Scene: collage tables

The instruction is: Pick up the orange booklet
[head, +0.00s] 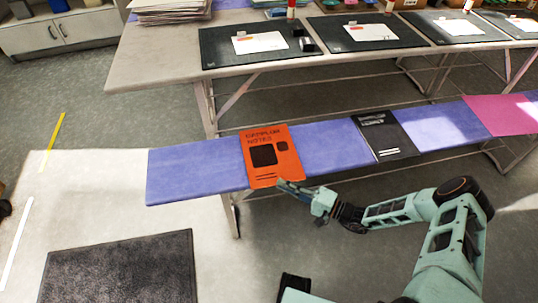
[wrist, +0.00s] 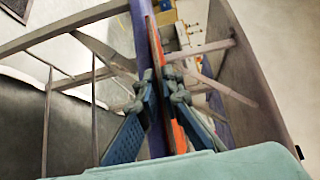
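The orange booklet (head: 271,160) lies on the blue-purple bench top (head: 195,178), its lower edge reaching the bench's front edge. My gripper (head: 285,185) is at the booklet's lower right corner. In the wrist view, the booklet (wrist: 181,138) shows almost edge-on as a thin orange strip. The fingertips of my gripper (wrist: 160,78) are close together, one on each side of the strip. A narrow gap shows between them. I cannot tell whether they press on the booklet.
A black booklet (head: 384,136) lies to the right on the same bench, with a pink sheet (head: 503,114) beyond it. A higher table (head: 165,58) with dark mats (head: 222,50) stands behind. Open floor lies in front of the bench.

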